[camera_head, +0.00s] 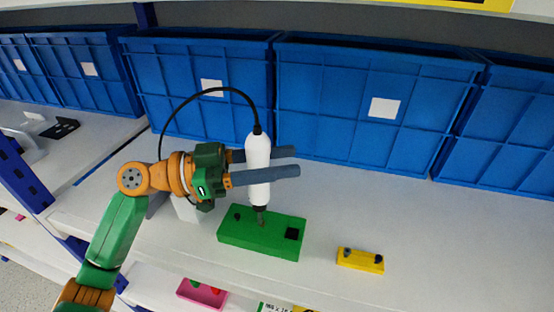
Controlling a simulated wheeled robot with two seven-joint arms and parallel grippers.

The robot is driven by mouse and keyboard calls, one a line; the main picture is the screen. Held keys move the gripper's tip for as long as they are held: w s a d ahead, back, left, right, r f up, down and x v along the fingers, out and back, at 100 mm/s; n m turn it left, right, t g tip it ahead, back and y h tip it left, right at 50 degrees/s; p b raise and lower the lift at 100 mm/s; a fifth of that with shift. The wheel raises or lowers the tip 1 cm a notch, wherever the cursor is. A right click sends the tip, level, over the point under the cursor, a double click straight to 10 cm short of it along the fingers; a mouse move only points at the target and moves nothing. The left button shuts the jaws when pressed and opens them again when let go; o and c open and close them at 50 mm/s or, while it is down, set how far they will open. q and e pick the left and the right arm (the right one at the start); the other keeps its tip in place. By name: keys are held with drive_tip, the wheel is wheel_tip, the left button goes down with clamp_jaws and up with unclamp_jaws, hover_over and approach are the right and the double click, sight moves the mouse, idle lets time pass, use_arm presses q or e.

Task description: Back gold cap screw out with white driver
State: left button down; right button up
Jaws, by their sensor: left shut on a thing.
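The white driver (258,164) stands nearly upright in the middle of the view, with a black cable curving from its top to the left. My left gripper (265,174) is shut on the driver's body, one grey finger on each side. The driver's tip points down at the green block (232,233) on the shelf and appears to meet its top near the middle. The gold cap screw cannot be made out clearly; the tip covers that spot. The block also has a dark knob at its left and a black square at its right. My right gripper is not in view.
A small yellow block (358,261) with dark knobs lies to the right. Blue crates (375,130) line the back of the shelf. The white shelf (440,240) is clear at the right.

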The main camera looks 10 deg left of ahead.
use_arm(q)
wheel_tip(320, 180, up, 5)
drive_tip(key=p, duration=0.2)
drive_tip(key=shift+w+f+p, duration=0.1)
drive_tip(key=shift+f+p, duration=0.1)
drive_tip(key=shift+p, duration=0.15)
drive_tip(key=shift+f, duration=0.1)
